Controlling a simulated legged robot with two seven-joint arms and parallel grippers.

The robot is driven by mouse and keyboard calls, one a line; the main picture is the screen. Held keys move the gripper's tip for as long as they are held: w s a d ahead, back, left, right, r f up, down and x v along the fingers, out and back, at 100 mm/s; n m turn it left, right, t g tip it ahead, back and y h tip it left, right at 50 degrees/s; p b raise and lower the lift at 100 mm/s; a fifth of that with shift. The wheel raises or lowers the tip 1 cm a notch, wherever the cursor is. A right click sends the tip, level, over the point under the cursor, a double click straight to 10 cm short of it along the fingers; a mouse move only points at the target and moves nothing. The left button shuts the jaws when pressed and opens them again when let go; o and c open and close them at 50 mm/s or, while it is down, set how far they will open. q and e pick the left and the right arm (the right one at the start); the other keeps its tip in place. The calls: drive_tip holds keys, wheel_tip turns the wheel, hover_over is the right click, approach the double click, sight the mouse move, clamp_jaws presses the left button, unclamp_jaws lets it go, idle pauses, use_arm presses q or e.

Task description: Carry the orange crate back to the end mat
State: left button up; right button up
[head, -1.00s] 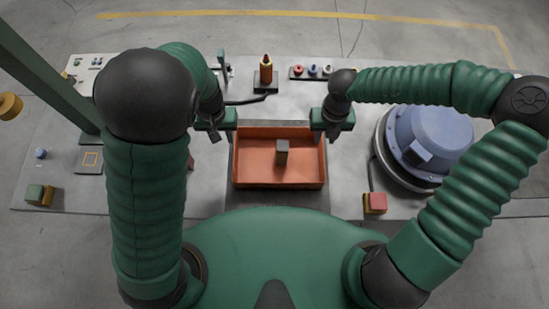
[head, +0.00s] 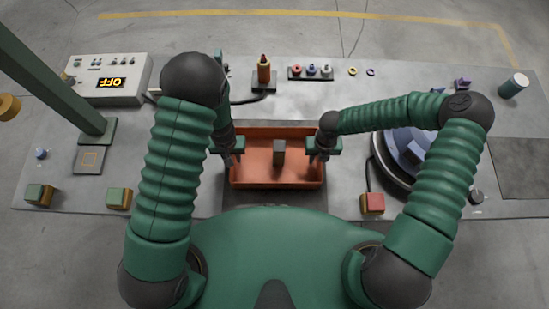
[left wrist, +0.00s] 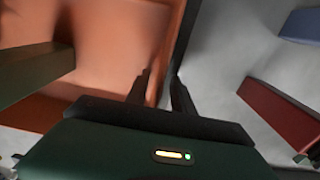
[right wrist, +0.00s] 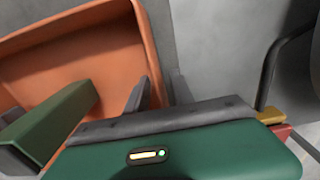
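The orange crate (head: 250,176) sits level on a dark mat (head: 275,198) at the front middle of the table. A dark grey-green block (head: 279,152) stands inside it. My left gripper (head: 232,160) is at the crate's left wall, and my right gripper (head: 318,157) at its right wall. In the left wrist view, open fingers (left wrist: 160,85) straddle the crate wall (left wrist: 165,45). In the right wrist view, the open fingers (right wrist: 160,85) straddle the other wall (right wrist: 148,45), with a gap visible. A larger dark mat (head: 525,160) lies at the table's right end.
A blue round machine (head: 395,155) stands right of the crate, partly behind my right arm. A red-and-yellow block (head: 372,203) is in front of it. Small parts line the back.

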use_arm(q)
drive_tip(key=shift+d, duration=0.6)
use_arm(e)
drive_tip(key=shift+d+f, duration=0.15)
drive_tip(key=shift+d, duration=0.45)
use_arm(q)
drive_tip(key=shift+a, duration=0.65)
clamp_jaws()
use_arm(e)
drive_tip(key=shift+a, duration=0.65)
clamp_jaws()
use_arm(q)
drive_tip(key=shift+a+f, duration=0.1)
use_arm(e)
drive_tip(key=shift+a, duration=0.1)
use_arm(q)
drive_tip(key=shift+d, duration=0.45)
use_arm(e)
drive_tip(key=shift+d, duration=0.45)
use_arm(q)
drive_tip(key=shift+a, duration=0.1)
use_arm(e)
drive_tip(key=shift+a, duration=0.15)
